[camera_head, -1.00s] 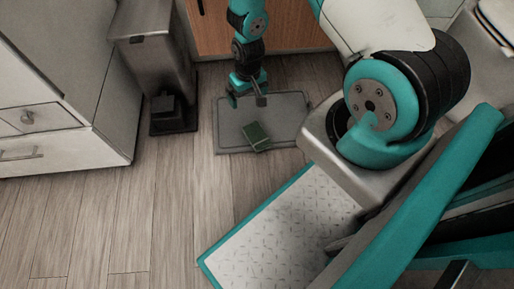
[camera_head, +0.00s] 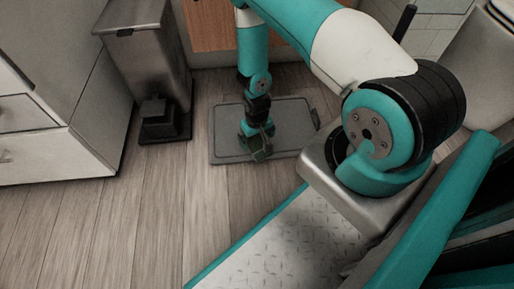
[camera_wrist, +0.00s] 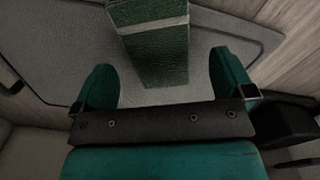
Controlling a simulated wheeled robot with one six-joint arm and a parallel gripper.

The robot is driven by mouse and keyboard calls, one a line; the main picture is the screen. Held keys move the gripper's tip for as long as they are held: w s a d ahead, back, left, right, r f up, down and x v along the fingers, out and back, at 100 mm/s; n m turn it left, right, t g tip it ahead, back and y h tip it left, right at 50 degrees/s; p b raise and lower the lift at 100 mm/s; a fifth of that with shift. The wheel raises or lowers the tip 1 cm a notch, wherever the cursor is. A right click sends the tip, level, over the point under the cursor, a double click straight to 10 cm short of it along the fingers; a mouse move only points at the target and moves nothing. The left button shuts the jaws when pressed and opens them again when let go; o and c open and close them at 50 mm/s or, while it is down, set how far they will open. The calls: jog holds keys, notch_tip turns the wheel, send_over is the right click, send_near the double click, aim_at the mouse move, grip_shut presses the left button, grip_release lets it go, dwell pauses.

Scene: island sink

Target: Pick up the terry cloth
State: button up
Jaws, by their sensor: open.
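The terry cloth (camera_wrist: 152,52) is a dark green folded block with a pale stripe across it. It lies on a grey mat (camera_head: 290,125) on the floor. In the wrist view its near end reaches between the two fingers, with space on both sides. My gripper (camera_wrist: 162,82) is open and empty, pointing down over the cloth. In the head view my gripper (camera_head: 258,143) is low at the mat's middle, and the cloth (camera_head: 260,154) is mostly hidden behind it. I cannot tell whether the fingers touch the mat.
A metal pedal bin (camera_head: 146,70) stands left of the mat. White drawers (camera_head: 50,130) are at the far left, and a wooden cabinet front (camera_head: 210,25) is behind the mat. The wood floor (camera_head: 150,220) in front is clear.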

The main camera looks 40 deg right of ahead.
aim_at(258, 144)
jog(key=f+b, duration=0.4)
jog(key=f, duration=0.1)
jog(key=shift+s+d+f+b, duration=0.1)
jog(key=shift+d+f+b, duration=0.15)
jog(key=shift+b, duration=0.15)
jog(key=shift+r, duration=0.15)
jog(key=shift+c, duration=0.5)
jog(key=c, duration=0.8)
jog(key=shift+r, duration=0.15)
